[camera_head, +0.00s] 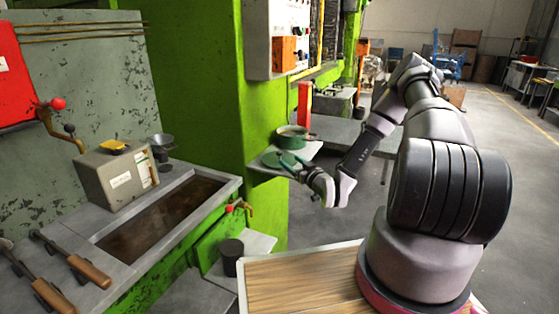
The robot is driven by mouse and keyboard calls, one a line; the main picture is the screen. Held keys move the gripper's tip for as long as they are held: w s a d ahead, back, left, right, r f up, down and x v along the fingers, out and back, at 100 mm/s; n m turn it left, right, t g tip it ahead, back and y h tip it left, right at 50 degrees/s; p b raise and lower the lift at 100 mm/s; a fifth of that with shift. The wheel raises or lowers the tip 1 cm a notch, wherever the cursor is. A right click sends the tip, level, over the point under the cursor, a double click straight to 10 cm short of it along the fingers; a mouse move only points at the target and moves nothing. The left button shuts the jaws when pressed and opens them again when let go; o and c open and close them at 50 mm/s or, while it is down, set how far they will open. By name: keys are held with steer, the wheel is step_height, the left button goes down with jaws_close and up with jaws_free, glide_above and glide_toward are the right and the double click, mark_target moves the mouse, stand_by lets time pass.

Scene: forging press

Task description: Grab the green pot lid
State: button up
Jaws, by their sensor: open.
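The green pot lid (283,160) lies on a small grey shelf (262,168) fixed to the green press column. A green pot (291,139) stands just behind the lid on the same shelf. My arm reaches in from the right, and my gripper (297,168) is at the right edge of the lid, close to it. The gripper is open. Its fingers are small and partly blend with the lid, so I cannot tell whether they touch it.
The green press column (210,90) rises behind the shelf. A grey box (115,175) stands on the bench at left, with wooden-handled tools (88,270) in front. A red post (304,105) stands behind the pot. Open floor lies at right.

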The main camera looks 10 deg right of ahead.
mark_target(282, 153)
steer(key=x, duration=0.9)
steer(key=shift+r, duration=0.2)
jaws_close()
